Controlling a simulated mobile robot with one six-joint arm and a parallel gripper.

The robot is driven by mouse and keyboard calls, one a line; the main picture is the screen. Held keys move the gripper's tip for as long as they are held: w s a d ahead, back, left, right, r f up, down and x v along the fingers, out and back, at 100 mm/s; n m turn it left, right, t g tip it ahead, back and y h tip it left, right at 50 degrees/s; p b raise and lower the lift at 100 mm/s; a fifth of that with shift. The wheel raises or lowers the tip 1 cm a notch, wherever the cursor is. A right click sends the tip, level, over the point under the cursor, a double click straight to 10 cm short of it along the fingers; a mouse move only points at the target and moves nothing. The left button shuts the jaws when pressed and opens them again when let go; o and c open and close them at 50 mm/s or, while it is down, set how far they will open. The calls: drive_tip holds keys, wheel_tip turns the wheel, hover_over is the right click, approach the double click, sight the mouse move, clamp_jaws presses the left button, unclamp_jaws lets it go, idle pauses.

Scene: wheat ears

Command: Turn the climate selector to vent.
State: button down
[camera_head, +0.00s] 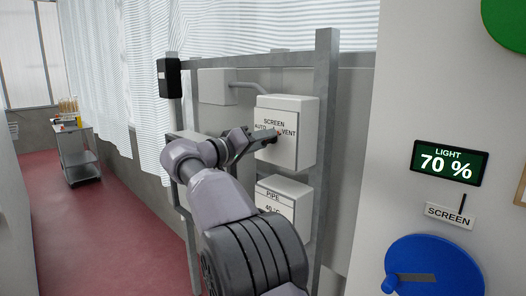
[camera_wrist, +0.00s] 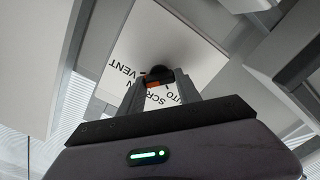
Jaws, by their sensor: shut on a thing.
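A white box (camera_head: 304,140) labelled SCREEN, with AUTO and VENT printed on its face, is mounted on a grey metal frame. Its dark selector knob (camera_wrist: 158,71) shows between my fingertips in the wrist view. My gripper (camera_head: 270,138) reaches the box face from the left and is shut on the selector. In the wrist view my gripper (camera_wrist: 160,80) covers part of the knob and the lettering. An orange-red patch shows between the fingers. I cannot tell for sure which word the selector points to.
A second white box (camera_head: 284,194) labelled PIPE hangs just below. A grey post (camera_head: 325,90) stands right beside the boxes. On the right wall are a LIGHT 70 % display (camera_head: 447,163) and a blue dial (camera_head: 445,262). A cart (camera_head: 78,155) stands far left; the red floor (camera_head: 120,230) is clear.

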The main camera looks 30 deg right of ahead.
drive_tip(key=shift+m+b, duration=1)
drive_tip(key=shift+m, duration=0.5)
drive_tip(key=c, duration=0.8)
unclamp_jaws()
drive_tip(key=shift+c, duration=0.2)
drive_tip(key=p+v, duration=0.3)
drive_tip(key=v, duration=1.4)
drive_tip(key=shift+a, duration=0.2)
drive_tip(key=shift+s, duration=0.1)
